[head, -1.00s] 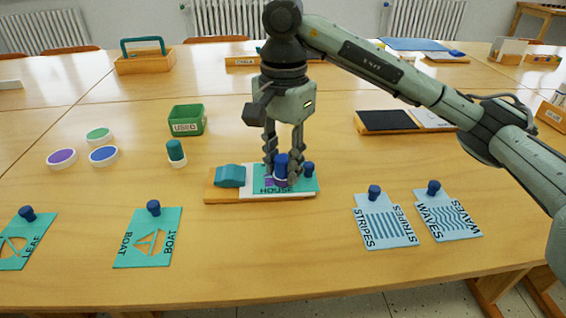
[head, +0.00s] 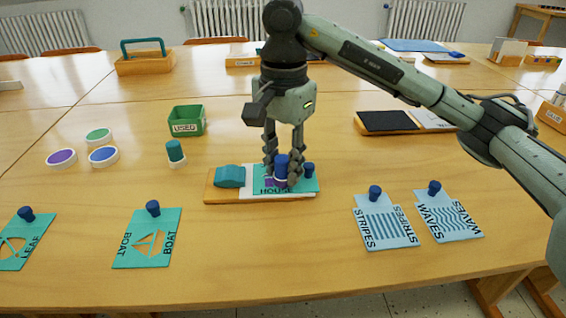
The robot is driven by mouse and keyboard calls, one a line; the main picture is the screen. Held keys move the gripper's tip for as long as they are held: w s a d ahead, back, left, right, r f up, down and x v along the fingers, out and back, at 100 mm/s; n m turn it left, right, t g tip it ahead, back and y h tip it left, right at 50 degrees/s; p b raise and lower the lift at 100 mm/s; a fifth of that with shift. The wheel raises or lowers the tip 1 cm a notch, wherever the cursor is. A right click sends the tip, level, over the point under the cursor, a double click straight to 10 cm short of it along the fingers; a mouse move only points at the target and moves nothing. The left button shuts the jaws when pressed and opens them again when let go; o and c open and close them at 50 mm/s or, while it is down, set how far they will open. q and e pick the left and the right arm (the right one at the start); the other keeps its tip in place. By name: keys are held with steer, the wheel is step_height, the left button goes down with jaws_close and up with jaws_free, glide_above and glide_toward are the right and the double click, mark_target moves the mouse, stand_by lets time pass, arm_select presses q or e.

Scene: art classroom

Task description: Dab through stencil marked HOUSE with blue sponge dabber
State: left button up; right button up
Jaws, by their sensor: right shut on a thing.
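My right gripper (head: 282,178) is shut on a blue dabber (head: 281,166) and holds it upright over the HOUSE stencil. The teal HOUSE stencil (head: 301,187) has a blue knob (head: 309,170) and lies on white paper on a wooden board (head: 213,195). Purple shows in the stencil's opening beside the dabber. The dabber's lower end is partly hidden by the fingers, so I cannot tell if it touches the paper. A teal clamp (head: 230,176) sits on the board's left end. My left gripper is not in view.
A green USED bin (head: 187,120) is behind. BOAT (head: 148,240), LEAF (head: 22,243), STRIPES (head: 384,222) and WAVES (head: 447,215) stencils lie in front.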

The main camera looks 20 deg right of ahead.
steer(key=shift+r+p, duration=0.7)
steer(key=shift+r, duration=0.55)
steer(key=shift+r+p, duration=1.55)
steer(key=shift+r, duration=0.7)
steer(key=shift+f, duration=0.15)
steer(key=f+b, duration=0.1)
steer(key=w+f+b, duration=0.1)
steer(key=f+b, duration=0.3)
steer(key=shift+w+d, duration=0.3)
steer(key=shift+w, duration=0.1)
steer(key=shift+w+f+b, duration=0.25)
steer(key=shift+f+b, duration=0.05)
steer(key=shift+f+b, duration=0.65)
steer(key=shift+r, duration=0.1)
